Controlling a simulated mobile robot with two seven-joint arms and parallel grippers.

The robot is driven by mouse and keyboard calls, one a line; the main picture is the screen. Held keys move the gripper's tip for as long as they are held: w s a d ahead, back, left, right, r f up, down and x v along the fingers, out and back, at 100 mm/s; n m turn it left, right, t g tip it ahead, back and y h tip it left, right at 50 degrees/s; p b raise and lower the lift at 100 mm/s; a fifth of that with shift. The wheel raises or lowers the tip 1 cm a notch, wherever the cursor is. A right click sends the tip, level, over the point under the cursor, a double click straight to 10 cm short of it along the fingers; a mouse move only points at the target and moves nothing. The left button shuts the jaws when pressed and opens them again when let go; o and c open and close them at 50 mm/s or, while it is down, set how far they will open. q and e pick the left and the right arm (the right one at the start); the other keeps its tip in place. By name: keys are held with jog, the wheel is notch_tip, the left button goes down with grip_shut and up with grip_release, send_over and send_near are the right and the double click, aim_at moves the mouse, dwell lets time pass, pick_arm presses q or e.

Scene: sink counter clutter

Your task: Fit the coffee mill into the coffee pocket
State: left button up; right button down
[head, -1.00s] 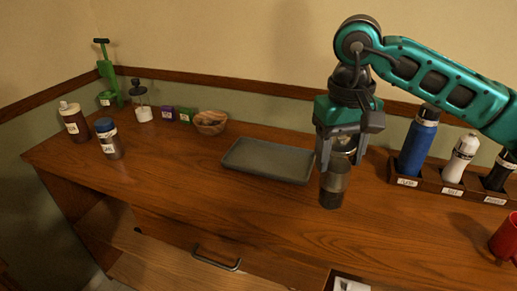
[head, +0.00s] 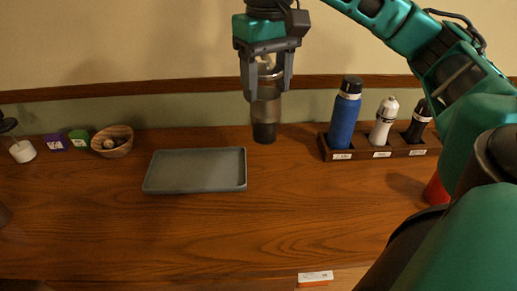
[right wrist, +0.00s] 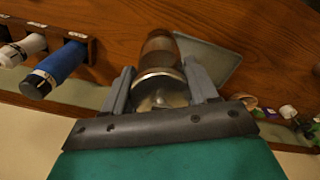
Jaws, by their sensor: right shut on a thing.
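The coffee mill (head: 265,108), a cylinder with a shiny metal upper part and a dark translucent lower end, is upright in my right gripper (head: 266,88). The right gripper's two fingers are shut on its upper part. It is behind and right of the grey tray; I cannot tell whether its base touches the counter. In the right wrist view the mill (right wrist: 160,62) stands out between the fingers. A wooden rack (head: 400,150) at the right has small labels I cannot read. I cannot tell which pocket is the coffee one. My left gripper is not in view.
A blue bottle (head: 345,115), a white bottle (head: 383,120) and a dark bottle (head: 418,120) fill the rack's visible pockets. The grey tray (head: 195,183) lies on the counter. A wooden bowl (head: 112,142) is at the left, and a red mug (head: 436,190) is partly hidden by my arm.

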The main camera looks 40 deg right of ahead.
aim_at(266, 139)
notch_tip(266, 139, down, 13)
jog(key=shift+r+b, duration=0.15)
jog(key=shift+b, duration=1.05)
notch_tip(266, 139, down, 5)
jog(key=shift+r, duration=0.1)
jog(key=shift+f+b, duration=0.2)
jog(key=shift+b, duration=0.1)
jog(key=shift+c, duration=1.5)
grip_release()
jog(key=shift+r, duration=0.15)
